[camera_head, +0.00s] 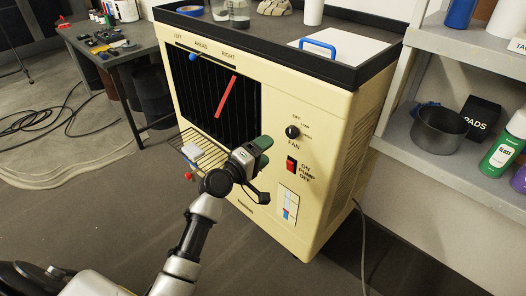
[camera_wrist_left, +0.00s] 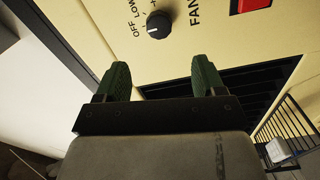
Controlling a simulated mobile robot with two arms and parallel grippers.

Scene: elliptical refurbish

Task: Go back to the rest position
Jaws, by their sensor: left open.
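My left gripper (camera_head: 262,152) is in front of the cream cabinet unit (camera_head: 335,125), near its lower middle. In the left wrist view its two green fingers (camera_wrist_left: 160,80) are apart with nothing between them. The black fan knob (camera_head: 292,132) is up and to the right of the gripper in the head view; it also shows beyond the fingers in the left wrist view (camera_wrist_left: 159,25). The gripper appears apart from the knob. My right gripper is not in view.
The cabinet has a red switch (camera_head: 291,165), a slider panel (camera_head: 288,205), a red slanted lever (camera_head: 226,97) and a wire rack (camera_head: 205,155). A shelf (camera_head: 440,180) with a pot (camera_head: 439,130) stands right. A cluttered table (camera_head: 105,50) stands left. Cables cross the floor.

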